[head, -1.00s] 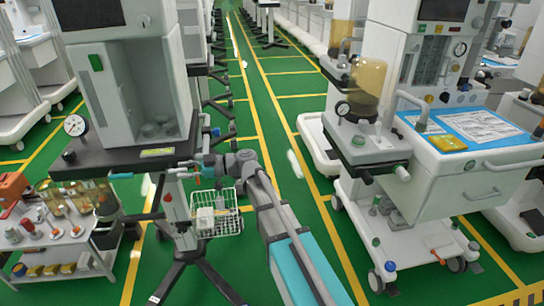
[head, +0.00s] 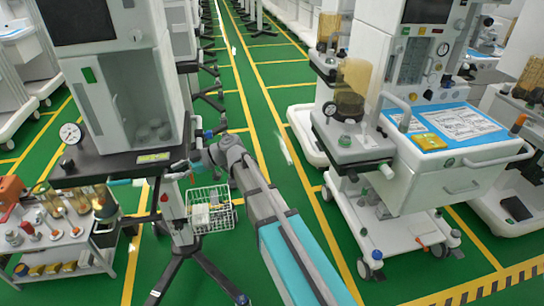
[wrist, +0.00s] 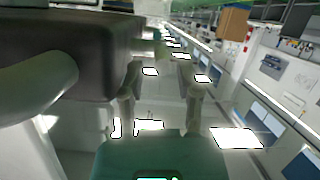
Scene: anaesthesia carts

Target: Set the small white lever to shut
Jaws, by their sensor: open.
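I cannot make out the small white lever for certain in either view. The left machine (head: 118,90) has a dark shelf (head: 100,172) with a round gauge (head: 71,133) on its left end. White and teal fittings (head: 168,172) show under the shelf's right edge, too small to tell apart. My gripper (head: 202,160) is at that right edge, mostly hidden by my own arm. In the wrist view my gripper (wrist: 162,95) is open, with nothing seen between its fingers. A dark block (wrist: 75,55) fills the upper left, close beside the left finger.
A wire basket (head: 210,212) hangs on the stand just below my gripper. A low trolley (head: 65,262) with bottles stands at the lower left. A second cart with a white drawer unit (head: 465,180) stands to the right. The green aisle (head: 285,150) between is clear.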

